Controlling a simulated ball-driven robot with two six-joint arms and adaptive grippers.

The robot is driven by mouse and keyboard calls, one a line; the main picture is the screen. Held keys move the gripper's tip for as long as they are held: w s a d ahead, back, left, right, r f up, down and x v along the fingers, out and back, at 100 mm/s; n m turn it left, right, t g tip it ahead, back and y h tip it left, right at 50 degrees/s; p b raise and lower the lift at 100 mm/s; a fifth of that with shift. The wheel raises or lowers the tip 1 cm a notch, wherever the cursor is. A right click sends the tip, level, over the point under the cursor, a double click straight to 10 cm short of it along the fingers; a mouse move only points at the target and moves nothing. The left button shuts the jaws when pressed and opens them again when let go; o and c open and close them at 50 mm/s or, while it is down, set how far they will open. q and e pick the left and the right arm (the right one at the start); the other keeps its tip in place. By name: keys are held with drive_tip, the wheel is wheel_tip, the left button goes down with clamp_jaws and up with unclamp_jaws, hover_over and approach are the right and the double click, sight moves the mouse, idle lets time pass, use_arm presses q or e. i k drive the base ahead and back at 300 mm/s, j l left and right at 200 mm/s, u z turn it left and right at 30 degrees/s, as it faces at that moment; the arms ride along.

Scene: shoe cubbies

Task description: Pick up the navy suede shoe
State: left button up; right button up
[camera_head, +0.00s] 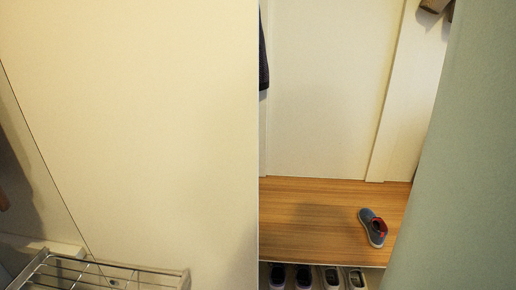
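One blue-grey shoe with a red lining (372,229) lies on the wooden bench top, right of centre in the head view. It is the only shoe on the bench and looks like the navy suede shoe, though its material is too small to tell. It sits apart from the other shoes, near the bench's right side. Neither of my grippers shows in the head view.
The wooden bench top (310,215) is otherwise bare. Several shoes (304,277) stand in the cubby below it. A cream panel (150,120) fills the left, and a green surface (470,160) blocks the right. A wire rack (120,272) stands low at left.

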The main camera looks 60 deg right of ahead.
sight(373, 222)
drive_tip(key=z, duration=0.45)
drive_tip(key=k+z, duration=0.1)
drive_tip(key=z, duration=0.8)
drive_tip(key=k+z, duration=0.1)
drive_tip(key=z, duration=1.25)
drive_tip(key=k+l, duration=0.05)
